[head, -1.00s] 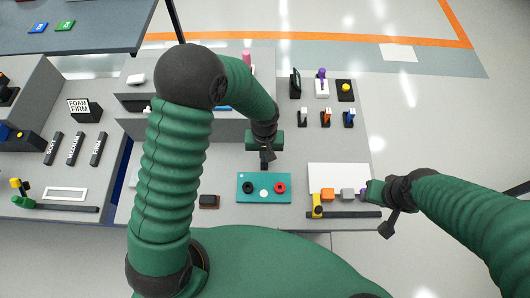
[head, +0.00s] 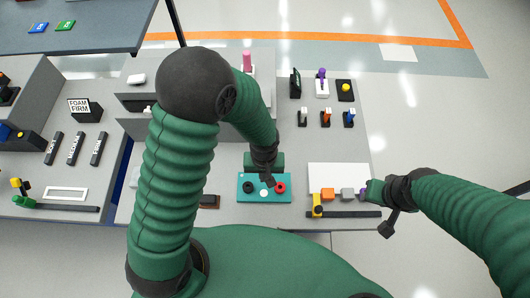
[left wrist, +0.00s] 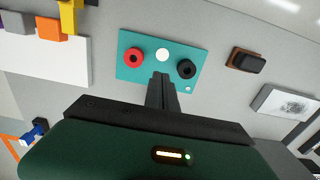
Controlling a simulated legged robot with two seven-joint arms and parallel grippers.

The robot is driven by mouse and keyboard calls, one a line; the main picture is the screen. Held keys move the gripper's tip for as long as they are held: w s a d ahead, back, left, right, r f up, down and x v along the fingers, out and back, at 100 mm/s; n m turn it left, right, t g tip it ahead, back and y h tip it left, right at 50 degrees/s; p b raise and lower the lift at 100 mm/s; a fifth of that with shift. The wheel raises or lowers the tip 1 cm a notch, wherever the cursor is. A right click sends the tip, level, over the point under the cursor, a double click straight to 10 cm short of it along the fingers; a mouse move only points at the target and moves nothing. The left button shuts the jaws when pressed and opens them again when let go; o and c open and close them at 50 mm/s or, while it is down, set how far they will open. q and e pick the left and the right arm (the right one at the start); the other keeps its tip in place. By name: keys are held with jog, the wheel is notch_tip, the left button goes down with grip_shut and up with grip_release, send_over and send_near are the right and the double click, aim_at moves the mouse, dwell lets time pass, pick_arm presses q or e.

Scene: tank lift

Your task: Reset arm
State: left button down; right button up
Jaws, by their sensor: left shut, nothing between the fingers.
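My left gripper (head: 268,181) is shut and empty. In the head view it is over the teal panel (head: 244,196), between the black knob (head: 248,187) and the red knob (head: 280,187). In the left wrist view its closed fingers (left wrist: 162,82) point at the panel (left wrist: 130,70), with the red knob (left wrist: 133,57) on the left and the black knob (left wrist: 186,69) on the right. A white round button (left wrist: 162,55) lies beyond the fingertips. I cannot tell whether they touch the panel. My right gripper (head: 374,191) is beside the purple block (head: 363,194); its fingers are not clear.
An orange block (head: 328,195) and a grey block (head: 347,194) stand in front of a white sheet (head: 338,175), behind a dark rail (head: 345,214). A brown-black switch (head: 209,201) lies left of the panel. Several small switches (head: 326,117) stand at the back right.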

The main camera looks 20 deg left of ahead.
pick_arm(q)
jog(key=s+a+r+m+t, duration=0.2)
jog(key=a+r, duration=0.6)
jog(key=r, duration=0.5)
jog(key=shift+s+a+m+t, duration=0.3)
jog(key=shift+s+a+m, duration=0.1)
jog(key=shift+m, duration=0.2)
jog(key=shift+s, duration=0.15)
